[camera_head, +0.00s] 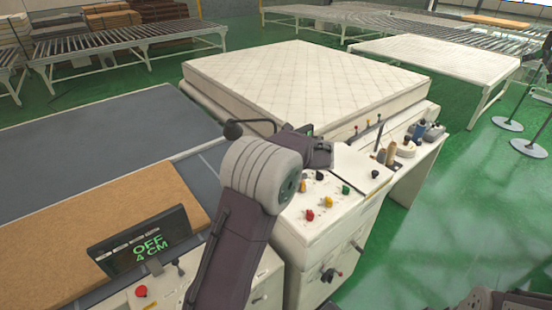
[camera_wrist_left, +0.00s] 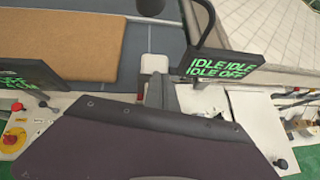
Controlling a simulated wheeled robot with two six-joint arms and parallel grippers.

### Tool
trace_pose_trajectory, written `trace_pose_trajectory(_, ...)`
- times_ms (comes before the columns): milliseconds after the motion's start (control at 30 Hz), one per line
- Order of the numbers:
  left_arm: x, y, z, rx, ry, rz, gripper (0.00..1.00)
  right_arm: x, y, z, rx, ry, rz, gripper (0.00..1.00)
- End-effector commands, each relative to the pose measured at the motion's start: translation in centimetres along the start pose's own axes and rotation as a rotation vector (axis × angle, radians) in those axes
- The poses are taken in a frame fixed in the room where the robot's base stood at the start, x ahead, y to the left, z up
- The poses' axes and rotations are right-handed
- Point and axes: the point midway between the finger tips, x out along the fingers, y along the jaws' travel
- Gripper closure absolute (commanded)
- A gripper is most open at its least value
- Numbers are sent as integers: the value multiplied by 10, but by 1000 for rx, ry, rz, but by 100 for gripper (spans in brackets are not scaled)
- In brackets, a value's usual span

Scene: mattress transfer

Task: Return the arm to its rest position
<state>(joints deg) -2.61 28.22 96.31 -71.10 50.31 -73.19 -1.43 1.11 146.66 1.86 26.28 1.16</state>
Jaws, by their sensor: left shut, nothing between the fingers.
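My left arm rises from the bottom of the head view over the control console (camera_head: 300,235). Its left gripper (camera_head: 318,150) is at the end of the arm, small and partly hidden by the wrist, shut and empty. It is above the console, near the front edge of the white quilted mattress (camera_head: 310,80), apart from it as far as I can see. In the left wrist view my dark arm link fills the bottom, and the mattress (camera_wrist_left: 285,30) is at the upper right. My right gripper is not in view; only dark parts of mine show at the lower right.
A display reading OFF 4 CM (camera_head: 145,245) stands before a brown panel (camera_head: 110,215) on the grey bed (camera_head: 100,140). Another display (camera_wrist_left: 220,65) reads IDLE and OFF. Coloured knobs (camera_head: 327,202) and bottles (camera_head: 420,130) are on the console.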

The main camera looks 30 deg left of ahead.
Motion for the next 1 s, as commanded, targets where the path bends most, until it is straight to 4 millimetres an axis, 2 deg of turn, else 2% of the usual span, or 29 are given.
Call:
trace_pose_trajectory(433, 2, 0, -3, 1, 0, 1, 100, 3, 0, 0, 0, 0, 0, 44)
trace_pose_trajectory(467, 5, 0, -7, 0, -1, 0, 100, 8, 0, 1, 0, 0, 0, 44)
trace_pose_trajectory(567, 14, 4, -21, -35, -23, -18, 100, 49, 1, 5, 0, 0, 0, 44)
trace_pose_trajectory(633, 24, 30, -70, -78, 47, 3, 100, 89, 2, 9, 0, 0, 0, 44)
trace_pose_trajectory(767, 18, 74, -181, -375, 307, 76, 100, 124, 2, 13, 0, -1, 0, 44)
trace_pose_trajectory(800, 13, 86, -215, -503, 387, 116, 100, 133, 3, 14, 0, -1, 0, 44)
trace_pose_trajectory(867, 2, 103, -267, -725, 503, 201, 100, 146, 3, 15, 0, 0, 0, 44)
trace_pose_trajectory(900, -8, 113, -299, -889, 573, 275, 100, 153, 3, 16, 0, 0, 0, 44)
trace_pose_trajectory(967, -26, 127, -343, -1159, 660, 421, 100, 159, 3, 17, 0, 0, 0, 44)
trace_pose_trajectory(1000, -40, 135, -366, -1354, 699, 538, 100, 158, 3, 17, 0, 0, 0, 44)
